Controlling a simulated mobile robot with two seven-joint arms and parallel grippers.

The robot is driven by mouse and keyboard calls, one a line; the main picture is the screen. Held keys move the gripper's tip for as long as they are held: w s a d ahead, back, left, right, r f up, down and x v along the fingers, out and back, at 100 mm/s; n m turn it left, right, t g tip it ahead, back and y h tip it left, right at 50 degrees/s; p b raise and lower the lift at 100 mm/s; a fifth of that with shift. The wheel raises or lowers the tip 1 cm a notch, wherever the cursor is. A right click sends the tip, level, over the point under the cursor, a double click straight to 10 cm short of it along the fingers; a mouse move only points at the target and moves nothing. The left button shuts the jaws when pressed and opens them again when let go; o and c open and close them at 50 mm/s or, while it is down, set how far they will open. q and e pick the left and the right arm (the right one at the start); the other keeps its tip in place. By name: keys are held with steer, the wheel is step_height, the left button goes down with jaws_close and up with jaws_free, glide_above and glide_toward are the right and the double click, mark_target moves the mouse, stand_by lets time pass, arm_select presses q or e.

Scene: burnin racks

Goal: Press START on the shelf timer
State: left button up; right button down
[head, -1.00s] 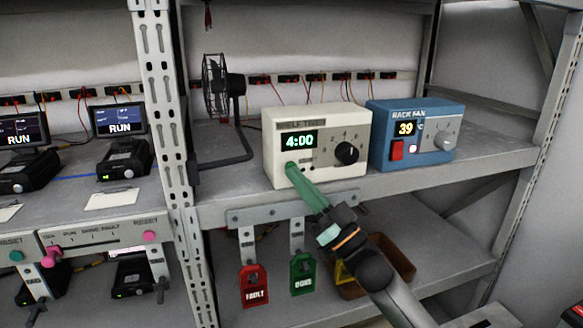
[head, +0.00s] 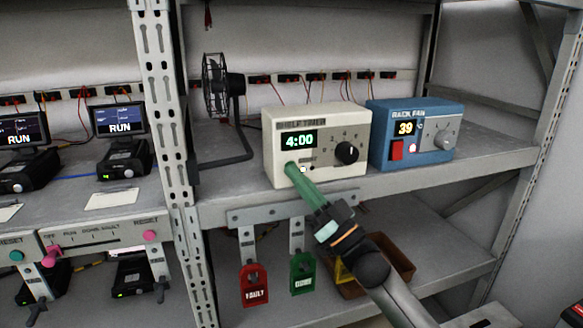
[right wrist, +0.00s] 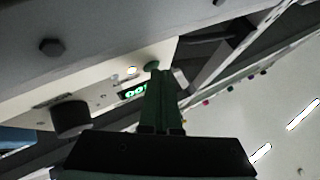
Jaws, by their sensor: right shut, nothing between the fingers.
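The shelf timer (head: 318,123) is a cream box on the upper shelf, with a lit display (head: 299,140) reading 4:00 and a black knob (head: 346,153). My right gripper (head: 293,170) is shut and empty, its green fingers reaching the lower left of the timer's front. The fingertips cover that part of the panel. In the right wrist view the closed fingers (right wrist: 153,75) end at a round green button (right wrist: 152,66) beside the display; I cannot tell whether they touch it. A small lit white spot (head: 304,170) shows just right of the fingertips. My left gripper is not in view.
A blue rack fan box (head: 410,118) reading 39 stands right of the timer. A small black fan (head: 218,88) stands to the left. Below the shelf edge hang a red FAULT tag (head: 255,285) and a green tag (head: 303,274). A brown bin (head: 396,252) sits lower.

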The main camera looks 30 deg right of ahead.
steer(key=shift+s, duration=0.15)
steer(key=shift+s+a+p, duration=0.2)
steer(key=shift+s+p, duration=0.1)
steer(key=shift+s, duration=0.35)
steer(key=s, duration=0.2)
steer(key=s+a+p, duration=0.1)
steer(key=s, duration=0.2)
stand_by(0.4)
stand_by(0.6)
